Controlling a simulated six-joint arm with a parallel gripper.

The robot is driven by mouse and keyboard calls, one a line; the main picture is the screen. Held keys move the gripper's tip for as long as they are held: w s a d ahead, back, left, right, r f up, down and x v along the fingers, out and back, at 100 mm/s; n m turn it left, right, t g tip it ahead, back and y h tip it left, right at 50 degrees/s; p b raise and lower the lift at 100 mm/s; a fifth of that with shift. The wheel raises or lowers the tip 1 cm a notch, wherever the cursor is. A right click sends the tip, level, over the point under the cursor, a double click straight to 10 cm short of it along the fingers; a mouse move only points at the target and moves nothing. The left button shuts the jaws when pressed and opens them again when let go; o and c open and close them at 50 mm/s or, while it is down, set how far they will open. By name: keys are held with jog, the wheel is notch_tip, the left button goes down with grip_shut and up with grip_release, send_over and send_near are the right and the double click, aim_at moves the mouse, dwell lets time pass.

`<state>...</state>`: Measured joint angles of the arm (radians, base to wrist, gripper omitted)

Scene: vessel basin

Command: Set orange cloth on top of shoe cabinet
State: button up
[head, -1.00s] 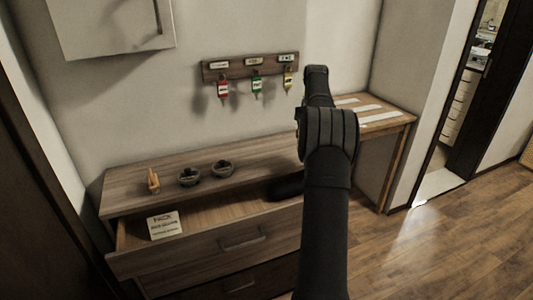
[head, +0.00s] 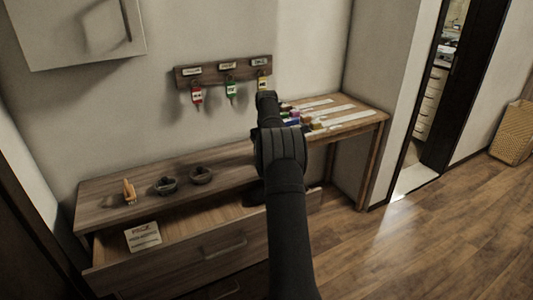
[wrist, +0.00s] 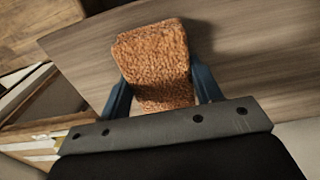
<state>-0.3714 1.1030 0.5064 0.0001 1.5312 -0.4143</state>
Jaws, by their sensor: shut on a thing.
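The orange cloth (wrist: 155,58) is a rough, folded block between the two blue fingers of my gripper (wrist: 163,84) in the wrist view. My gripper is shut on it. Behind the cloth in the wrist view is a grey-brown wood-grain surface; I cannot tell whether the cloth touches it. In the head view a low wooden cabinet (head: 100,195), which looks like the shoe cabinet, stands against the wall with a drawer (head: 205,250) pulled open. My arm hides the gripper, the cloth and the cabinet's right end in the head view.
An orange-tan figure (head: 129,191) and two dark bowls (head: 166,186) (head: 201,175) stand on the cabinet's left and middle top. A white card (head: 142,236) lies in the drawer. A side table (head: 355,106) at right holds several coloured items. A key rack (head: 223,71) hangs above.

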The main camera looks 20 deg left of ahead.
jog(key=shift+f, duration=0.15)
jog(key=o, duration=0.9)
jog(key=shift+o, duration=0.2)
notch_tip(320, 180, up, 12)
notch_tip(320, 180, down, 12)
jog(key=shift+f, duration=0.1)
jog(key=shift+r, duration=1.25)
